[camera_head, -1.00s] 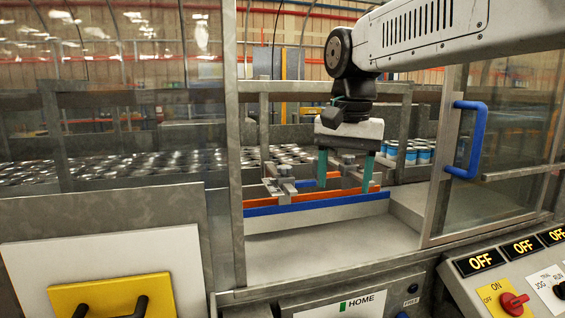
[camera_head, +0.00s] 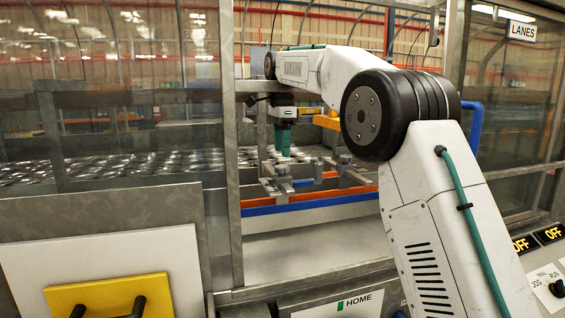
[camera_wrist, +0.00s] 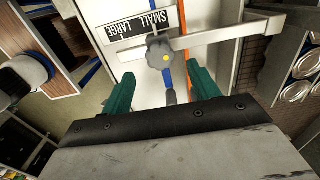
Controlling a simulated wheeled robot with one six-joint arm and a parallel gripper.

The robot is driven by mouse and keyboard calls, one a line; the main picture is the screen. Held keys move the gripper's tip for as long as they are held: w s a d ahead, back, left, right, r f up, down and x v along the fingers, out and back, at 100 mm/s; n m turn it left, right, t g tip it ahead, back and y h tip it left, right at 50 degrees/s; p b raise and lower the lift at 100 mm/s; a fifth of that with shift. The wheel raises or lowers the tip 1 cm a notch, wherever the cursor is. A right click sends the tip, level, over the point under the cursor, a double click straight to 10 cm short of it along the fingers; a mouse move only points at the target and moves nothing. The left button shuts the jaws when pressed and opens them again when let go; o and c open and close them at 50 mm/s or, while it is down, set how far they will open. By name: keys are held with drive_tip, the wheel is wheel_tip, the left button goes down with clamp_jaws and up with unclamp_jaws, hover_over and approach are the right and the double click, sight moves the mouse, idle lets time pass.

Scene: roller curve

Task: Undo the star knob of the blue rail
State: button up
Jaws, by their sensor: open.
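The blue rail (camera_head: 310,205) runs along the front of the lane behind the open guard in the head view. In the wrist view, a dark grey star knob (camera_wrist: 159,54) with a yellow dot sits on a metal bracket over a blue strip, beside a SMALL/LARGE label (camera_wrist: 146,24). My gripper (camera_wrist: 162,88) is open, with one teal finger on each side of the picture. The knob shows between and beyond the fingertips, and nothing is held. In the head view, my gripper (camera_head: 283,142) points down above the left bracket; the knob there is too small to make out surely.
An orange rail (camera_head: 345,191) runs behind the blue one. Metal brackets (camera_head: 274,187) cross the rails. The guard's upright post (camera_head: 232,140) stands left of my arm. Several cans (camera_wrist: 297,68) lie at the right in the wrist view. The grey ledge before the rails is clear.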

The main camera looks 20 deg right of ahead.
sight(282, 165)
drive_tip(key=shift+f, duration=2.6)
drive_tip(key=c, duration=1)
